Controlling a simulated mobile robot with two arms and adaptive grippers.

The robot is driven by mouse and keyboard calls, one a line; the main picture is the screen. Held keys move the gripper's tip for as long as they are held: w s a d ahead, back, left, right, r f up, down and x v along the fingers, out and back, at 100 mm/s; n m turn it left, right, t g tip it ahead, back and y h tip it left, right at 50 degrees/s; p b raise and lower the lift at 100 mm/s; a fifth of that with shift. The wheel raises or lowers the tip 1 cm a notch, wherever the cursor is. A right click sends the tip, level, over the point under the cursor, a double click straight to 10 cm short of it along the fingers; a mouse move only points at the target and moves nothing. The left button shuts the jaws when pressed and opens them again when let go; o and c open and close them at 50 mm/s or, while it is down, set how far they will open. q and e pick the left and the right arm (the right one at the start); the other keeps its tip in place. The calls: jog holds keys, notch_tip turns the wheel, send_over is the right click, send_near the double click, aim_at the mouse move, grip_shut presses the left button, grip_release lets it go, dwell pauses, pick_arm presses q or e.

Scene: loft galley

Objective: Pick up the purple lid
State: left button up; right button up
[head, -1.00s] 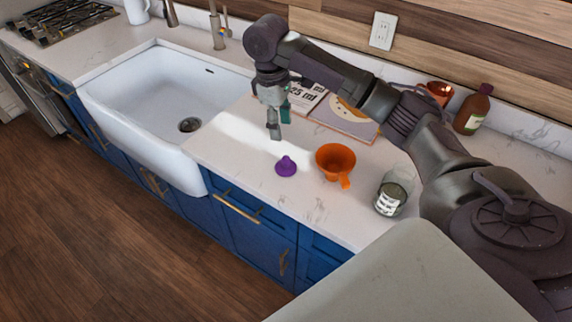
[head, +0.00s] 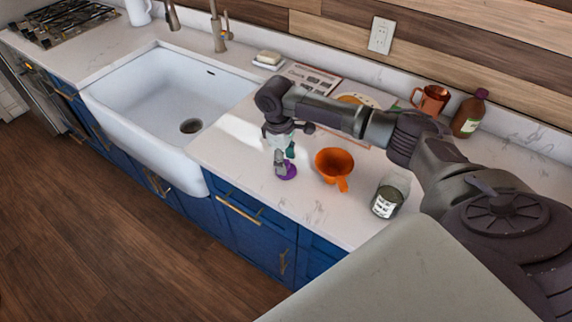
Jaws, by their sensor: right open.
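The purple lid (head: 290,174) lies on the white marble counter, left of the orange funnel-like cup. My right gripper (head: 284,166) points down directly over the lid, with its fingertips at the lid and hiding its upper part. The right gripper is open; I cannot tell whether its fingers touch the lid. My left gripper is not in view.
An orange cup with a handle (head: 334,164) stands close to the right of the lid. A glass jar (head: 390,196) is further right. A copper mug (head: 431,100), a brown bottle (head: 469,115) and a booklet (head: 313,77) are behind. The white sink (head: 150,110) is left.

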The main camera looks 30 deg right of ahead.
jog(key=shift+s+d+f, duration=0.1)
jog(key=shift+f, duration=0.45)
grip_shut()
jog(key=shift+r, duration=0.15)
